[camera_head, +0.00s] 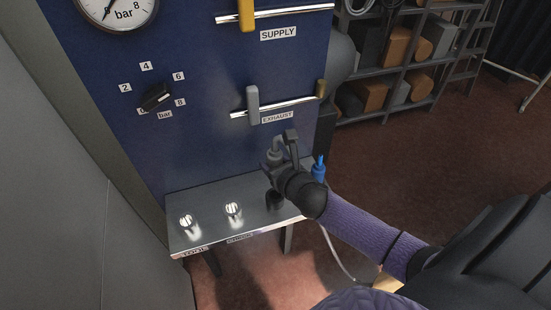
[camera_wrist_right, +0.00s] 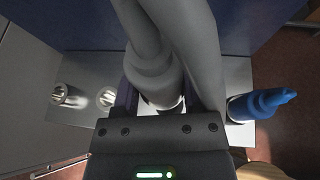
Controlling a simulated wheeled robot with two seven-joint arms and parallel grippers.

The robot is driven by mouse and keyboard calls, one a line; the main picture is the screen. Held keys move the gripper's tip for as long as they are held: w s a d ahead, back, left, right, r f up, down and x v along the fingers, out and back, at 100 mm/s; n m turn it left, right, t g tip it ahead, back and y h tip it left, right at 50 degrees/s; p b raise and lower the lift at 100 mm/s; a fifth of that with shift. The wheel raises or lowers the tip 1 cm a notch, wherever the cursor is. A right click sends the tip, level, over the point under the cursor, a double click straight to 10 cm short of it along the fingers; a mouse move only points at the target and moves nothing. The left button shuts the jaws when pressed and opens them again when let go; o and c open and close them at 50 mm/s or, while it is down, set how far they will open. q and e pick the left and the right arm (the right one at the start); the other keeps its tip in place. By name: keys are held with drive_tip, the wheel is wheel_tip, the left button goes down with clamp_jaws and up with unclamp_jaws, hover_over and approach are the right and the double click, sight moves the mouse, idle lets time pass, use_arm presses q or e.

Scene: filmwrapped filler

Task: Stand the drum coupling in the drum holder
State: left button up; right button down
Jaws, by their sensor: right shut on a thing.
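My right gripper (camera_head: 283,156) is over the right part of a metal shelf on the blue panel. It is shut on a grey stepped coupling (camera_wrist_right: 155,72), which shows between the fingers in the right wrist view. In the head view the grey coupling (camera_head: 274,150) is partly hidden by the gripper. Two shiny metal fittings stand on the shelf to the left, one at the left (camera_head: 187,221) and one nearer the middle (camera_head: 233,208). My left gripper is not in view.
A blue nozzle-like piece (camera_head: 319,168) stands at the shelf's right end, close to my right gripper. The metal shelf (camera_head: 210,235) has bare room around the fittings. Above are the exhaust lever (camera_head: 253,105) and a knob (camera_head: 155,97). A storage rack (camera_head: 400,65) stands behind right.

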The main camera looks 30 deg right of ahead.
drive_tip(key=shift+r, duration=0.1)
wheel_tip(320, 180, down, 7)
drive_tip(key=b, duration=0.5)
drive_tip(key=shift+b, duration=0.4)
drive_tip(key=shift+f+b, duration=0.55)
drive_tip(key=shift+f, duration=0.3)
drive_tip(key=shift+f+b, duration=0.45)
drive_tip(key=shift+f, duration=0.1)
drive_tip(key=shift+f, duration=0.25)
drive_tip(key=shift+s, duration=0.1)
